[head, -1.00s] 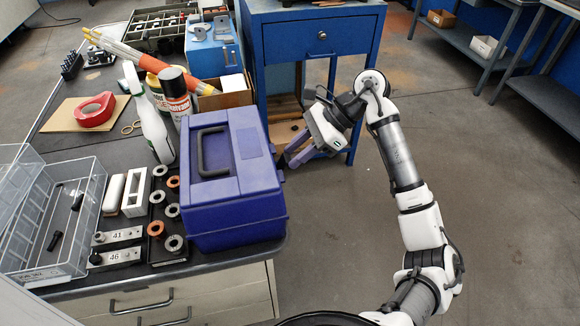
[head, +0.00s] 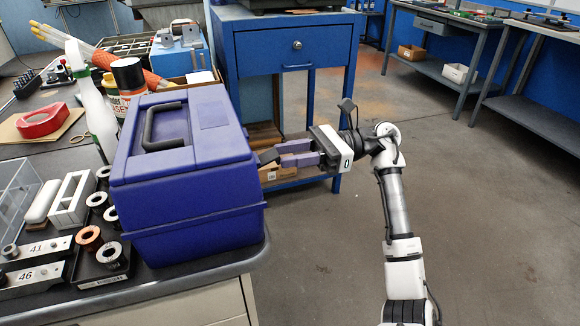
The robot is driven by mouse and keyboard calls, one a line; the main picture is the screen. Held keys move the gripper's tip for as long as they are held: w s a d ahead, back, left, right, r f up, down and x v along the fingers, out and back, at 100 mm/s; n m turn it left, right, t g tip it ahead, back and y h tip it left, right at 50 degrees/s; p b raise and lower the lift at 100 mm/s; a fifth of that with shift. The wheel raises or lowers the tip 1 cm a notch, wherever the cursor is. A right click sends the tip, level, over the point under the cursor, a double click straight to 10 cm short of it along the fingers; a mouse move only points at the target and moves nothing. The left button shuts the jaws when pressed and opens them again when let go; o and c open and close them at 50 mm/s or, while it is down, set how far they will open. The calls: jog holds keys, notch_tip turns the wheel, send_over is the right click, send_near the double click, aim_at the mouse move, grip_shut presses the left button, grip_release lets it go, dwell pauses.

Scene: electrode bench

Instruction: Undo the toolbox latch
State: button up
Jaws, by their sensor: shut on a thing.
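The purple-blue toolbox (head: 195,215) stands at the right end of the dark bench, lid down, with a dark grey handle (head: 165,128) on top. My gripper (head: 270,156) reaches from the right to the toolbox's right side, just below lid height. Its purple-grey fingers point left and are shut on a small part there, which I take to be the latch. The latch itself is hidden by the box edge and the fingers, so I cannot see whether it is fastened.
A blue drawer stand (head: 290,50) is close behind my gripper. Left of the toolbox are a white spray bottle (head: 92,115), a black-capped can (head: 128,80), a tray of rings (head: 90,262) and labelled blocks (head: 38,248). The floor at right is clear.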

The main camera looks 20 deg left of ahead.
jog(key=shift+f+y+b, duration=0.3)
jog(key=shift+f+b, duration=0.15)
jog(key=shift+b, duration=0.2)
jog(key=shift+g, duration=0.3)
jog(key=o, duration=1)
jog(key=shift+d, duration=0.1)
jog(key=v, duration=1.3)
jog(key=shift+w+d+f+b, duration=0.15)
jog(key=shift+d+b, duration=0.1)
jog(key=shift+b, duration=0.15)
